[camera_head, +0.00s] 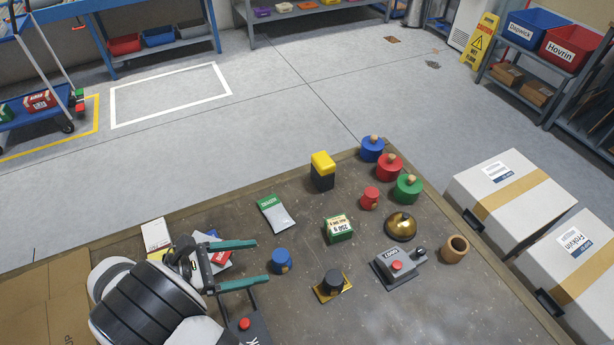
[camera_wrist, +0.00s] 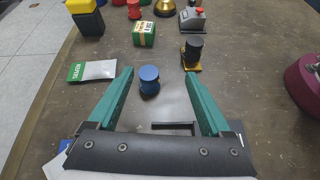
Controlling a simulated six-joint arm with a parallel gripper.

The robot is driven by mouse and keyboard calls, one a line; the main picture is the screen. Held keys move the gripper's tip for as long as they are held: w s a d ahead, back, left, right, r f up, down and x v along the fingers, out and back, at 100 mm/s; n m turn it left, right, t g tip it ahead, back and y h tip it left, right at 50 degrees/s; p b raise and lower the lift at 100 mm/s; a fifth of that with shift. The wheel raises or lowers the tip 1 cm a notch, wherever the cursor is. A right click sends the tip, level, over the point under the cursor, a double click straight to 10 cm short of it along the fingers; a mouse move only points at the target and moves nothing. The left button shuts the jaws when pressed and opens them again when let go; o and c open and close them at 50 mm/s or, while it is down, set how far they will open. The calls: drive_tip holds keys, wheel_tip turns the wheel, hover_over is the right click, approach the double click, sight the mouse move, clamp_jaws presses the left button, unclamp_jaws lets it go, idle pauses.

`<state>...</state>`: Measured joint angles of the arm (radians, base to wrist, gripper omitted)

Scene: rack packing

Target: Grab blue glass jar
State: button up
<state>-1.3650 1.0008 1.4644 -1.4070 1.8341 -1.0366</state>
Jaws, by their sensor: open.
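A small, short blue cylinder, a jar by its shape (camera_head: 281,262), stands upright on the brown table just beyond my fingertips. In the wrist view it (camera_wrist: 149,80) appears between the two green fingers, nearer the left one. I cannot tell whether it is glass. My gripper (camera_head: 262,261) is open and empty, its fingers pointing at this blue thing; they also show in the wrist view (camera_wrist: 159,73). A larger blue jar with a wooden knob (camera_head: 372,150) stands at the table's far edge, well away from my gripper.
A black cylinder on a gold base (camera_head: 333,283) stands right of the small blue one. A green and white packet (camera_head: 276,213) and a green box (camera_head: 338,229) lie farther back. A grey device with a red button (camera_head: 396,266) is farther right. Flat packets lie by my gripper.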

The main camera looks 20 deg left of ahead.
sight(284, 256)
drive_tip(key=s+a+f+n+t, duration=0.1)
drive_tip(key=s+a+f+n+t+y, duration=0.1)
drive_tip(key=a+f+n, duration=0.1)
drive_tip(key=shift+s+a, duration=0.15)
drive_tip(key=shift+a, duration=0.05)
drive_tip(key=x, duration=1.5)
drive_tip(key=shift+d, duration=0.2)
clamp_jaws()
